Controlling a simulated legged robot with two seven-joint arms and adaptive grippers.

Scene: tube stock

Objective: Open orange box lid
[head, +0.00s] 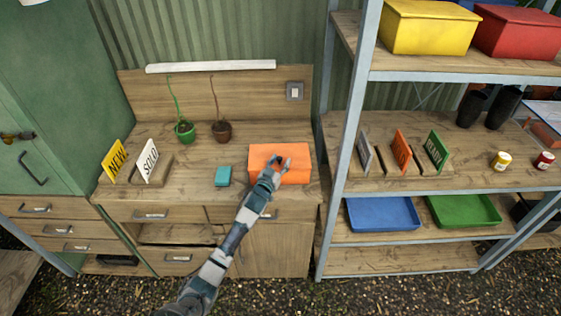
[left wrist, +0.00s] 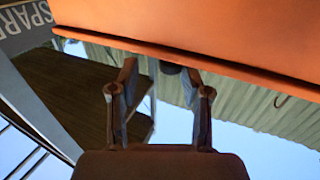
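The orange box (head: 295,172) sits on the wooden workbench near its right end, and its lid looks closed in the head view. My left gripper (head: 278,163) is in front of the box's front side, over it in the picture. In the left wrist view the fingers (left wrist: 158,80) are apart with nothing visible between them, and the orange box (left wrist: 215,35) fills the top of the picture close to the fingertips. Whether the fingertips touch the box or lid, I cannot tell. My right gripper is not in view.
A teal box (head: 223,176) lies left of the orange box. Two potted plants (head: 185,131) and NEW and SOLD signs (head: 148,161) stand farther left. The metal shelf post (head: 345,150) rises close on the right. The bench (head: 193,185) has free room at its middle.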

